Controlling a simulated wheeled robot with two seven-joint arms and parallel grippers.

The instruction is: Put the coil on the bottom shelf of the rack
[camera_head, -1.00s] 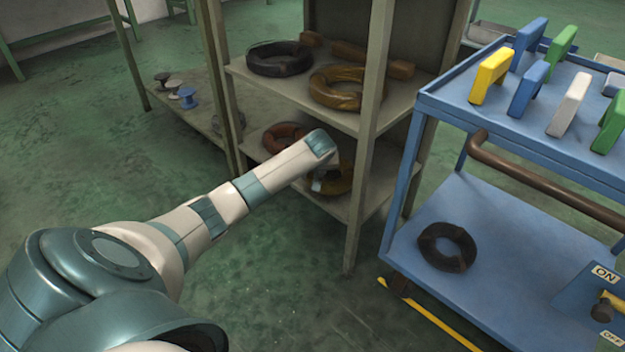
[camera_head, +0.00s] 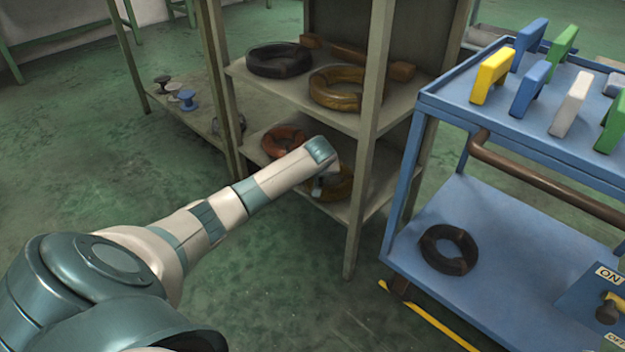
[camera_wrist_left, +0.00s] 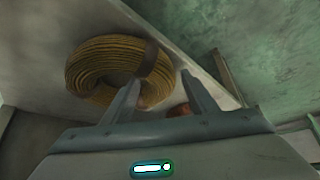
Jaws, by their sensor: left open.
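A yellow-brown coil (camera_head: 338,188) lies on the lower shelf (camera_head: 352,208) of the rack (camera_head: 366,130), partly hidden behind my left gripper. In the wrist view the yellow coil (camera_wrist_left: 104,62) with a dark band lies flat beyond the fingers, mostly to the left. My left gripper (camera_wrist_left: 160,84) is open, with its fingertips close to the coil's edge; whether they touch it I cannot tell. In the head view the left gripper (camera_head: 322,184) reaches in at the front of the lower shelf. My right gripper is in no view.
A reddish coil (camera_head: 283,139) lies on the same lower shelf. The shelf above holds a black coil (camera_head: 279,61) and a brown-yellow coil (camera_head: 336,90). A blue cart (camera_head: 490,215) with a dark coil (camera_head: 448,248) stands right of the rack. The rack post (camera_head: 372,130) stands near my gripper.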

